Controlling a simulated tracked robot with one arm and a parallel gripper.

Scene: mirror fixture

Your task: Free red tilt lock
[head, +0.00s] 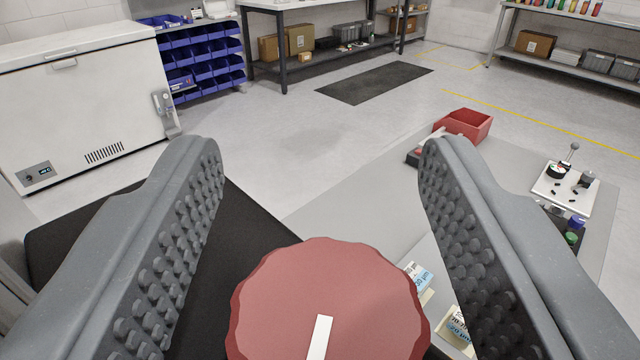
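The red tilt lock looks like a large round red knob (270,310) with a scalloped edge and a white index line on its face. It is at the bottom middle of the head view, its lower part cut off by the frame edge. My gripper (322,160) is open, with one grey studded finger on each side of the knob. A gap shows between the knob and each finger, so neither appears to touch it. How deep the knob sits between the fingers is hard to tell. No mirror is visible.
A grey bench top (375,190) extends beyond the fingers, with a red bin (465,124), a white plate with small parts (563,190) and labelled boxes (457,328) at right. A black surface (235,225) lies behind the knob. A white chest freezer (85,100) stands far left.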

